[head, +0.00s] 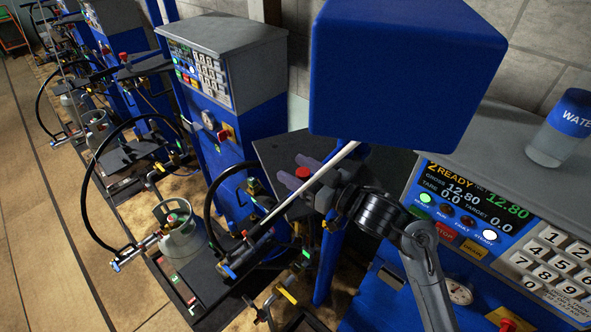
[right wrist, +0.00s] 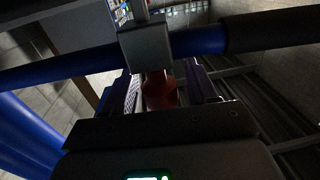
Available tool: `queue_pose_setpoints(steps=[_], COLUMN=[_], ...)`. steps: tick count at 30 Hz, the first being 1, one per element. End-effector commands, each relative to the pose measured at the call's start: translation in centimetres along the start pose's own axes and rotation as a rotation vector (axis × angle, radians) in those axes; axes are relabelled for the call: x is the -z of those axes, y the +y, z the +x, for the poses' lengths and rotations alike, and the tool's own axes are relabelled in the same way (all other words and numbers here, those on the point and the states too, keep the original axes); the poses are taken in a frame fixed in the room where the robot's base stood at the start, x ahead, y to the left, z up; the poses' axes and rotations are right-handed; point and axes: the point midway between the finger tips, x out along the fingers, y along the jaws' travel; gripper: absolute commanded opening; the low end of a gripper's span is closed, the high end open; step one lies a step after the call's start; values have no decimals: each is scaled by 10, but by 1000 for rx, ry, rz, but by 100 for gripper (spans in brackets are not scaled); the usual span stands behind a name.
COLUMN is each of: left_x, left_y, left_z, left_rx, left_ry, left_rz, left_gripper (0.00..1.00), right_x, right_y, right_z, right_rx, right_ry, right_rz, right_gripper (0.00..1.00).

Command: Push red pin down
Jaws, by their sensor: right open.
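The red pin (head: 303,172) shows as a small red cap near the centre of the head view, beside a white rod. In the right wrist view a red cylindrical part (right wrist: 159,91) sits just under a grey block on a blue bar. My right gripper (head: 297,171) is open, its purple fingers on either side of the red pin. In the right wrist view the fingers of the right gripper (right wrist: 166,88) stand left and right of the red part, with gaps. Whether they touch it is unclear. My left gripper is not in view.
A large blue box (head: 405,75) stands close above my right gripper. A grey console with keypad and display (head: 460,205) is at right, with a water bottle (head: 560,128) on top. A gas cylinder (head: 180,235) stands on the scale at lower left. Black hoses arch nearby.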

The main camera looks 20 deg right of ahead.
Motion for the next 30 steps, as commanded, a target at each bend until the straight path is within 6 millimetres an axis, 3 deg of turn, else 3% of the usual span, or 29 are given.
queue_pose_setpoints(steps=[12,18,30], left_x=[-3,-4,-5], left_y=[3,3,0], left_z=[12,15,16], left_rx=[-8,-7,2], left_ry=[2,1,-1], left_rz=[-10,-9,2], left_gripper=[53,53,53], right_x=[-3,-2,-1], right_y=[0,0,0], right_z=[-67,-91,-101], right_rx=[-1,-1,1], right_ry=[-4,-4,-3], right_rz=[-5,-3,-2], right_gripper=[57,57,57])
